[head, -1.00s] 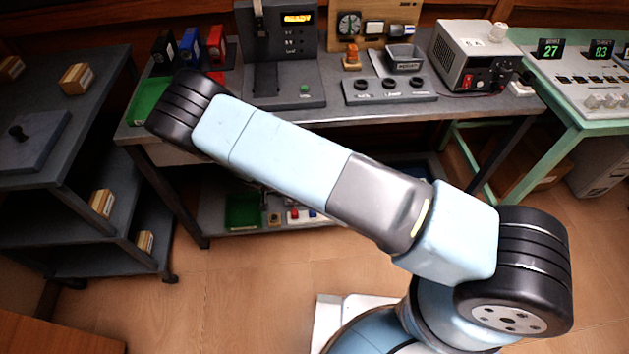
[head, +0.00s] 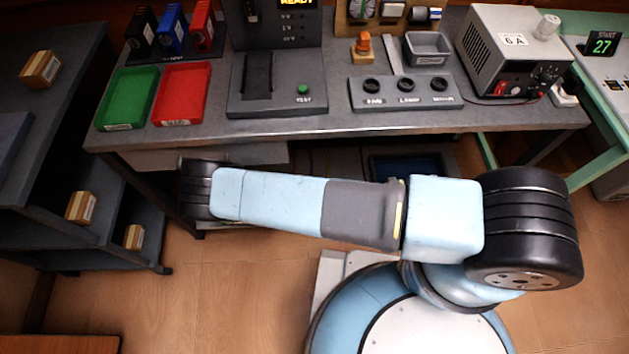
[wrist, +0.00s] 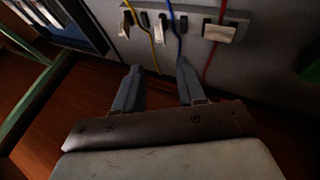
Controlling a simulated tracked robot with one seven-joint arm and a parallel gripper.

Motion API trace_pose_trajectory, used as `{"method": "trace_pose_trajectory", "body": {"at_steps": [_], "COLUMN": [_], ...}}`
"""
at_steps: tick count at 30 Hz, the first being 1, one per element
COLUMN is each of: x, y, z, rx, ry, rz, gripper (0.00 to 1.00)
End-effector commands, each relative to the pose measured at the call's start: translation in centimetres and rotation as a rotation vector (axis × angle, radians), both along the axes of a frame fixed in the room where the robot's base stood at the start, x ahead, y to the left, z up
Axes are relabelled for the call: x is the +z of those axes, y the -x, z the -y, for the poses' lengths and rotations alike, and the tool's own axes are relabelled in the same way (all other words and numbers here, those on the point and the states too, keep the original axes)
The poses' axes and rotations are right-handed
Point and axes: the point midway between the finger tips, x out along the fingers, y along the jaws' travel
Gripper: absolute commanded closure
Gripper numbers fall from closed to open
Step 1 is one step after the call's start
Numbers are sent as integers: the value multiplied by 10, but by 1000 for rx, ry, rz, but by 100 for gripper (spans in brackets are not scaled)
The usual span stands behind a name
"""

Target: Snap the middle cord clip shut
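My gripper (wrist: 159,72) is open and empty in the wrist view, its two grey fingers apart and pointing at a grey panel. Along the panel's upper part a yellow cord (wrist: 151,45), a blue cord (wrist: 177,45) and a red cord (wrist: 210,62) hang down through a row of small clips. The middle clip (wrist: 161,27) is by the blue cord, beyond my fingertips and apart from them. It has a pale piece and dark parts; I cannot tell whether it is shut. The right clip (wrist: 220,33) has a pale flap at the red cord. The head view shows no clips or fingers.
The workbench (head: 330,124) carries a green tray (head: 128,97), a red tray (head: 181,93) and a power supply (head: 510,50). A dark shelf cart (head: 70,150) stands at the left. A green frame bar (wrist: 35,100) crosses the wrist view's left side.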

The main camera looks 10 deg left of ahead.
Motion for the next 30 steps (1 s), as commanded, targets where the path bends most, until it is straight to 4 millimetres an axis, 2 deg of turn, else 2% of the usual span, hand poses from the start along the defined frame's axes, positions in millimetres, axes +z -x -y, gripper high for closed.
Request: {"method": "trace_pose_trajectory", "body": {"at_steps": [5,21,30], "x": [-14,-88,-110], "y": [-8,-51,-64], "z": [7,37,45], "rx": [-2,0,0], "ry": [1,0,0], "rz": [0,0,0], "gripper": [60,60,60]}}
